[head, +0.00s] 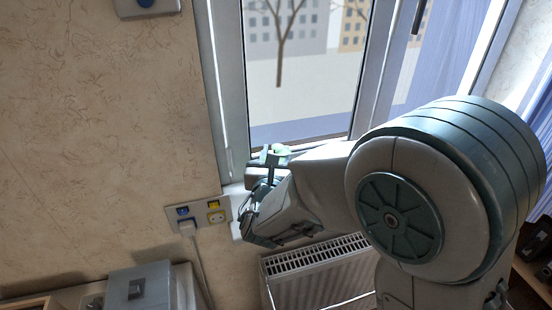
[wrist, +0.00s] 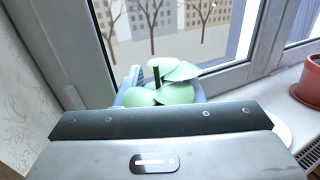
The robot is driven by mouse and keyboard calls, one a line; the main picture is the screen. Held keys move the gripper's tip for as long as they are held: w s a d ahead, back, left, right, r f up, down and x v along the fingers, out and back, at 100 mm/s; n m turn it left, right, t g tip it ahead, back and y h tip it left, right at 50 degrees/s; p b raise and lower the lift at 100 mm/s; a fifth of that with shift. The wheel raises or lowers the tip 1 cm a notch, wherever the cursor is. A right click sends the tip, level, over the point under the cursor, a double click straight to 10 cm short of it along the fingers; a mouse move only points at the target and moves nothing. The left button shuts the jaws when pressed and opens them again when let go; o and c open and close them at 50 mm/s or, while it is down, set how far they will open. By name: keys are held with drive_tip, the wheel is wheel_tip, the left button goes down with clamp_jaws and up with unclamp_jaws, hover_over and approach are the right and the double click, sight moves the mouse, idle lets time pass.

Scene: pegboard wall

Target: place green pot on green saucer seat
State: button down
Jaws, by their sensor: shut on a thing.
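My gripper (head: 270,160) is at the window sill's left end, close to the window frame. It is shut on a potted plant, taken to be the green pot; its pale green leaves (wrist: 175,94) rise just beyond the gripper body in the wrist view. Only a small pale green patch (head: 280,149) shows at the gripper in the head view. The pot's body is mostly hidden behind my gripper, with pale blue edges around the leaves. I cannot tell whether its base touches anything. No green saucer seat can be made out.
A red pot (wrist: 309,80) stands on the white sill (wrist: 270,97) at the right of the wrist view. The window frame (wrist: 85,50) is close on the left. A radiator (head: 318,270) is below the sill; wall sockets (head: 200,215) are to the left.

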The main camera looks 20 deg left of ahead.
drive_tip(key=shift+f, duration=0.9)
drive_tip(key=c, duration=1)
unclamp_jaws()
drive_tip(key=shift+o, duration=0.2)
drive_tip(key=shift+r, duration=0.15)
drive_tip(key=shift+s, duration=0.1)
drive_tip(key=s+d+b, duration=0.2)
drive_tip(key=s, duration=0.9)
drive_tip(key=shift+s, duration=0.35)
